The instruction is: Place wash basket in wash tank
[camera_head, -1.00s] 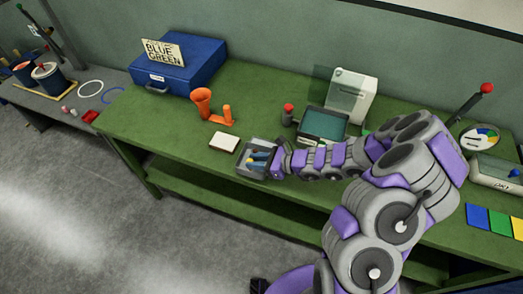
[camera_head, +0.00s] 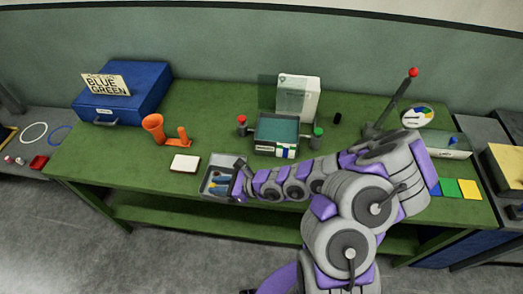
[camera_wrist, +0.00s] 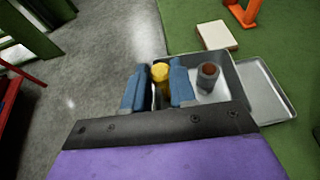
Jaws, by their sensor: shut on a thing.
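The wash basket (camera_wrist: 224,70) is a grey metal open box at the front edge of the green bench; in the head view it shows (camera_head: 209,188) left of my arm's end. It holds a dark cylinder with a brown top (camera_wrist: 208,76). A yellow-topped piece (camera_wrist: 160,72) shows between my blue fingers. My gripper (camera_wrist: 158,88) is shut at the basket's near side, one finger inside it; the exact contact is hidden. The wash tank (camera_head: 277,131) is a teal-topped box to the right, with a white upright unit (camera_head: 298,97) behind it.
A flat metal tray (camera_wrist: 263,92) lies right beside the basket. A white block (camera_head: 185,164) and an orange funnel stand (camera_head: 155,128) are to the left. A red-topped post (camera_head: 242,125) and a green-topped post (camera_head: 317,137) flank the tank. A blue case (camera_head: 122,92) sits far left.

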